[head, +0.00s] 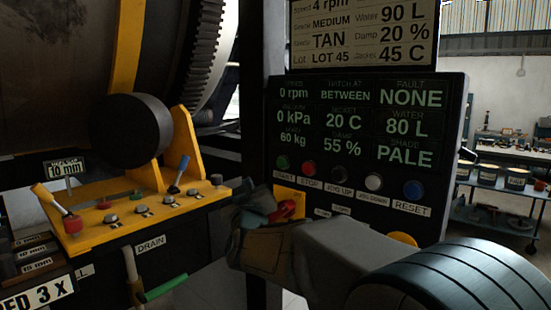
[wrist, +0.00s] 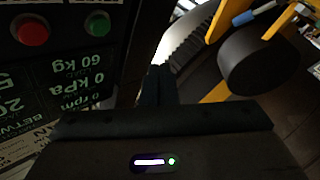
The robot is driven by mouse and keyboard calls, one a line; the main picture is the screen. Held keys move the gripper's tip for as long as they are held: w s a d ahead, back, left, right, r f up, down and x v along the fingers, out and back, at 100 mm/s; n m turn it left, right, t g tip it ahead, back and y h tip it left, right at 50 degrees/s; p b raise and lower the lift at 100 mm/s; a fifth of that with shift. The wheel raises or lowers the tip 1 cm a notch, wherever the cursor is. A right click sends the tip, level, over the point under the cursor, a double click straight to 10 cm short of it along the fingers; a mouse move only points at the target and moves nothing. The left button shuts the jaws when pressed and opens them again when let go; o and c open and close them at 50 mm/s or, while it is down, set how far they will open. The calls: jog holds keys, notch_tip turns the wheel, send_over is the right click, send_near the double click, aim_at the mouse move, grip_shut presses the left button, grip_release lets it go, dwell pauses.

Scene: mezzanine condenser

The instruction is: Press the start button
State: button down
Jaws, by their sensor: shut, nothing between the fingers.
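The start button (head: 283,162) is a green round button at the left end of the button row on the dark control panel (head: 455,120), above a START label. It also shows in the wrist view as a green button (wrist: 97,24) at the upper left, right of a red button (wrist: 30,31). My gripper (wrist: 160,76) is shut and empty, its dark fingers together. In the wrist view the fingertips are to the right of and below the green button, apart from it. In the head view my fingers are hard to tell from the dark clutter below the panel's left edge.
The red stop button (head: 309,169) sits just right of start, then black, white and blue reset (head: 413,189) buttons. A yellow lever bracket (head: 130,215) and a large drum (head: 60,70) stand left.

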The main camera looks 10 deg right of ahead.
aim_at(282, 163)
jog(key=shift+w+d+r+t+h, duration=0.1)
jog(key=shift+r+t+h, duration=0.15)
jog(key=shift+r, duration=0.25)
jog(key=shift+w+d+r+t+h, duration=0.1)
jog(key=shift+r+t+h, duration=0.05)
jog(key=shift+r+h, duration=0.3)
jog(key=w+d, duration=0.5)
jog(key=d, duration=0.2)
dwell(1.7)
jog(key=shift+w+d+b, duration=0.15)
jog(key=shift+d+b, duration=0.05)
jog(key=shift+b, duration=0.3)
jog(key=shift+w+d, duration=0.15)
